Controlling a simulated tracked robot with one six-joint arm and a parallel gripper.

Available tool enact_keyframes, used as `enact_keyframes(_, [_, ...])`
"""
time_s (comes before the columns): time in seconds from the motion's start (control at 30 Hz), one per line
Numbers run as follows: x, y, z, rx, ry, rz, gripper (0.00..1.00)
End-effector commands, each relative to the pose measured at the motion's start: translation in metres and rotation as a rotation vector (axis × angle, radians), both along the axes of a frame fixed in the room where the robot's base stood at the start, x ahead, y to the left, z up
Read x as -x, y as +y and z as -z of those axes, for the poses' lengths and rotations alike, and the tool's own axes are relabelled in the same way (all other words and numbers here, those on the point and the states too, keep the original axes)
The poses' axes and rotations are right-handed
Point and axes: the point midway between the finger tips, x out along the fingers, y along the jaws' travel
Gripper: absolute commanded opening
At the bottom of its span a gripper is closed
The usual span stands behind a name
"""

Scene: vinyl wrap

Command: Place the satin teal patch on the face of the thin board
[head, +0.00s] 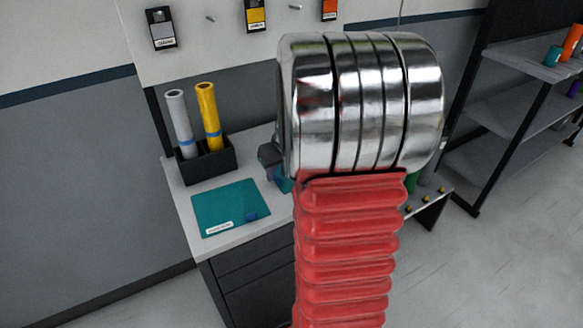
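A flat teal sheet (226,200) lies on the near left part of the workbench, with a white label along its front edge and a small blue piece near its right corner. I cannot tell whether this sheet is the satin teal patch or a mat. Another bit of teal (284,184) shows just left of my arm, mostly covered by it. No thin board can be made out. My gripper is hidden behind my own arm, which fills the middle of the view with a red ribbed sleeve and a shiny metal joint.
A black holder (207,162) with a grey roll (179,122) and a yellow roll (209,117) stands at the bench's back left. A dark grey object (268,154) shows beside my arm. Sample cards (162,28) hang on the wall. A shelf rack (530,105) stands right.

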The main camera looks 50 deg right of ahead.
Motion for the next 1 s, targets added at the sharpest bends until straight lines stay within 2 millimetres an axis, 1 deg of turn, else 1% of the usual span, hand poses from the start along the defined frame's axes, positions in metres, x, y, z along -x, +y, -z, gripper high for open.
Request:
enact_keyframes(0.1, [-0.0039, -0.0009, 0.0104, -0.001, 0.001, 0.0, 0.27])
enact_keyframes(0.17, [-0.0049, -0.0014, 0.0124, 0.0, 0.0, 0.0, 0.27])
enact_keyframes(0.7, [-0.0049, -0.0018, 0.0127, 0.0, 0.0, 0.001, 0.27])
enact_keyframes(0.77, [-0.0049, -0.0018, 0.0127, 0.0, 0.0, 0.001, 0.23])
enact_keyframes(1.0, [-0.0048, -0.0019, 0.0126, 0.001, 0.0, 0.001, 0.06])
